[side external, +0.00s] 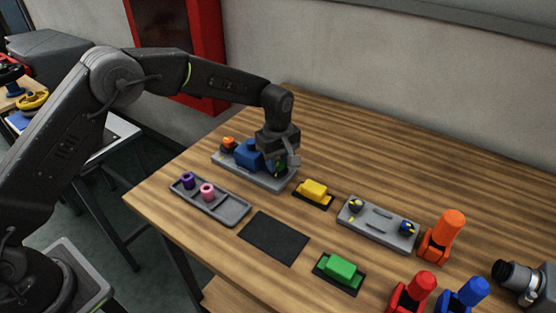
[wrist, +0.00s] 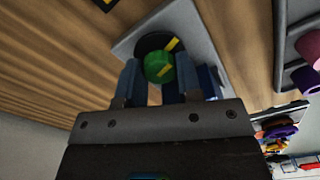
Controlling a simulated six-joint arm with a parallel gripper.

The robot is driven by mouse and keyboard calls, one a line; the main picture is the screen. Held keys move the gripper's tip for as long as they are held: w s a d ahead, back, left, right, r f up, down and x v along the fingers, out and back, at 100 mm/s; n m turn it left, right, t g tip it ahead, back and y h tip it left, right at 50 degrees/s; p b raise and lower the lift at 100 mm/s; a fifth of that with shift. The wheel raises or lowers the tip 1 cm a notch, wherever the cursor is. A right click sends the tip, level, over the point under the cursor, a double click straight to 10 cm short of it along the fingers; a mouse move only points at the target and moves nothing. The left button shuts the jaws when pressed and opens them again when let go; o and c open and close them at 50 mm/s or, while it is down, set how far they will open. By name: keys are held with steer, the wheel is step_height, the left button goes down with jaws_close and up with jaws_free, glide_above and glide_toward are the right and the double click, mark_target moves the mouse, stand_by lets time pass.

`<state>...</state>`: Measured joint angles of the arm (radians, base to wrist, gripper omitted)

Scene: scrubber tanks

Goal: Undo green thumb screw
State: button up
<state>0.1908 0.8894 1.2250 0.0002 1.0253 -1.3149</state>
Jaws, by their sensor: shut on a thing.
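In the side external view this plate (side external: 228,167) also bears a blue block (side external: 248,155) and an orange knob (side external: 229,142). My gripper (side external: 281,167) points down over the plate's right end. In the wrist view my gripper (wrist: 158,80) has its fingers on either side of the green head, shut on it. In the side external view the fingers mostly hide the screw.
A grey tray (side external: 232,210) holds purple and pink collars. A bare black mat (side external: 273,238) lies in front. A yellow block (side external: 314,188), a green block (side external: 341,268) and another grey plate (side external: 375,228) lie to the right. Orange (side external: 441,237), red and blue upright parts stand beyond.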

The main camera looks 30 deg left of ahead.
mark_target(278, 163)
steer(key=n, duration=0.7)
steer(key=shift+s+f, duration=0.2)
steer(key=shift+f, duration=0.05)
steer(key=n, duration=0.7)
stand_by(0.4)
steer(key=o, duration=0.9)
steer(key=shift+o, duration=0.2)
steer(key=shift+w+r, duration=0.1)
steer(key=shift+r, duration=0.05)
steer(key=shift+r, duration=0.2)
step_height(278, 163, up, 13)
steer(key=shift+r, duration=0.2)
